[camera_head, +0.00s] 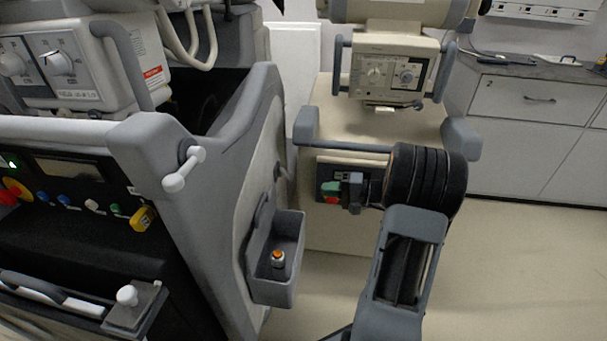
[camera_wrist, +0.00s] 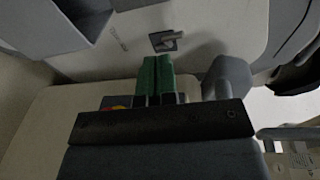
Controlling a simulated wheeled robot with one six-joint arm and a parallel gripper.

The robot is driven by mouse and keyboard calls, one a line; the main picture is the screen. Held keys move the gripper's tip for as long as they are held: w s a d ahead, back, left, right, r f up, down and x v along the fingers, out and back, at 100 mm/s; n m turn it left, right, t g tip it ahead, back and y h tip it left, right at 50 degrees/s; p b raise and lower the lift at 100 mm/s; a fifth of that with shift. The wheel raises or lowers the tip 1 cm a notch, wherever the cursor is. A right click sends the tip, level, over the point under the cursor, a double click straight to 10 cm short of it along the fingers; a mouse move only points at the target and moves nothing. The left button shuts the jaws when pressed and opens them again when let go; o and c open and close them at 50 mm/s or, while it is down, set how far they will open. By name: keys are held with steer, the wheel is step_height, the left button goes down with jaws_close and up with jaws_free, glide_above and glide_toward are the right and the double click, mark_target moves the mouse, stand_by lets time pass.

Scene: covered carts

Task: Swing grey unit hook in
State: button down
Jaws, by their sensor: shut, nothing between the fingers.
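The grey unit (camera_head: 262,110) stands at the left in the head view. On its pale side panel is a small metal hook, seen in the wrist view (camera_wrist: 166,41) on a short mounting plate, sticking out sideways. In the head view the hook is small and seen edge-on (camera_head: 280,171). My gripper (camera_head: 328,187) has green fingers, pressed together with nothing between them. In the wrist view the fingertips (camera_wrist: 156,60) point at the panel just below the hook in the picture. They look apart from it, but the gap is hard to judge.
A grey open bin (camera_head: 290,282) with an orange-topped item (camera_head: 278,259) hangs on the same side panel. A beige cart (camera_head: 350,110) with a control panel stands close behind my gripper. A white T-handle (camera_head: 183,170) sticks out of the grey unit. Floor is clear at lower right.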

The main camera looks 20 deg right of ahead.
steer(key=d+m+t, duration=0.1)
steer(key=d+t, duration=0.2)
steer(key=d, duration=0.2)
steer(key=h+b, duration=0.1)
steer(key=b, duration=0.1)
glide_toward(286, 175)
steer(key=w+d+r, duration=0.1)
steer(key=w, duration=0.1)
steer(key=shift+w+a+r+m+t+b, duration=0.15)
steer(key=shift+a+b, duration=0.1)
steer(key=shift+a, duration=0.4)
steer(key=shift+w+a+r+m+t+b, duration=0.1)
steer(key=shift+a+b, duration=0.15)
steer(key=shift+a, duration=0.35)
steer(key=shift+w+a+r+m+t+b, duration=0.15)
steer(key=shift+a+b, duration=0.1)
steer(key=shift+a, duration=0.4)
steer(key=shift+s, duration=0.1)
